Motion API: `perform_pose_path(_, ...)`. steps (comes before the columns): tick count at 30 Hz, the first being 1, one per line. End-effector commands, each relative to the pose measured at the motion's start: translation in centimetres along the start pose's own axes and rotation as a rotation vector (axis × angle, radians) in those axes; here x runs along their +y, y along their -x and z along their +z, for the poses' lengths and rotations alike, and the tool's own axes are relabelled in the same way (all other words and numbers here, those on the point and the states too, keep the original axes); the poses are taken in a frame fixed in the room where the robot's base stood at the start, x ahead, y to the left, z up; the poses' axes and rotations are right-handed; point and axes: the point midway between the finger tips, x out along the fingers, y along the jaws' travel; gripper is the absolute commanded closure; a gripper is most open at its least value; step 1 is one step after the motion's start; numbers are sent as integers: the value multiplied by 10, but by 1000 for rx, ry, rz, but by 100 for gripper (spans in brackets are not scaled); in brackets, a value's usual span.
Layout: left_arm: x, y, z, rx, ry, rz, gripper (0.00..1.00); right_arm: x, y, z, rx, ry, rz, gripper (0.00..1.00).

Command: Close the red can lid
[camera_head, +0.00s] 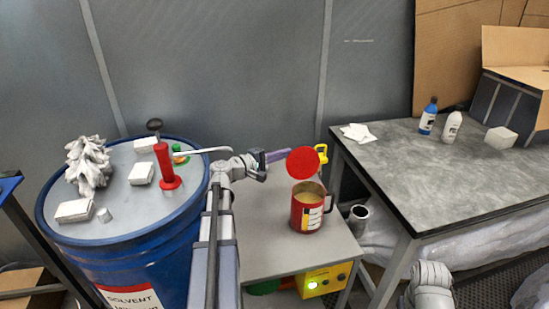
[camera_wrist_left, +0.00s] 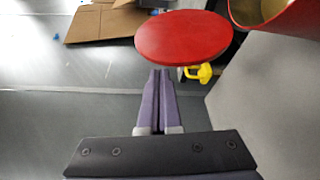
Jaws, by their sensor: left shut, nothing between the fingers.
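The red can (camera_head: 308,208) stands upright on the small grey table, with light contents showing through its open top. Its round red lid (camera_head: 303,162) stands raised at the far side of the can's mouth. In the left wrist view the lid (camera_wrist_left: 184,38) is ahead of the fingertips, and part of the can (camera_wrist_left: 290,16) shows at the upper right. My left gripper (camera_head: 287,153) is shut and empty, just left of the lid; its fingers (camera_wrist_left: 160,72) point toward it. I cannot tell whether they touch. My right gripper is not visible; part of my right arm shows at lower right.
A dark-topped table (camera_head: 400,165) at right holds a blue bottle (camera_head: 428,116) and a white bottle (camera_head: 452,127). A yellow object (camera_head: 322,152) is behind the lid.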

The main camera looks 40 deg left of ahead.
Motion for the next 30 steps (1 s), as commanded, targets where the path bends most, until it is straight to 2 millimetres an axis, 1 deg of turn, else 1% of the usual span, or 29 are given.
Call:
perform_pose_path(1,0,-10,0,-3,0,-1,100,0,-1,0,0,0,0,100)
perform_pose_path(3,0,-18,-1,-2,0,-1,100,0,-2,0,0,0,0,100)
perform_pose_path(6,0,-28,0,-2,0,-1,100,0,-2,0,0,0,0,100)
perform_pose_path(9,0,-33,0,0,0,0,100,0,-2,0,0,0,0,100)
perform_pose_path(23,0,-35,1,0,-2,1,100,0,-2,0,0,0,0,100)
perform_pose_path(30,1,-33,5,0,-46,19,100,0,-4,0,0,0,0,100)
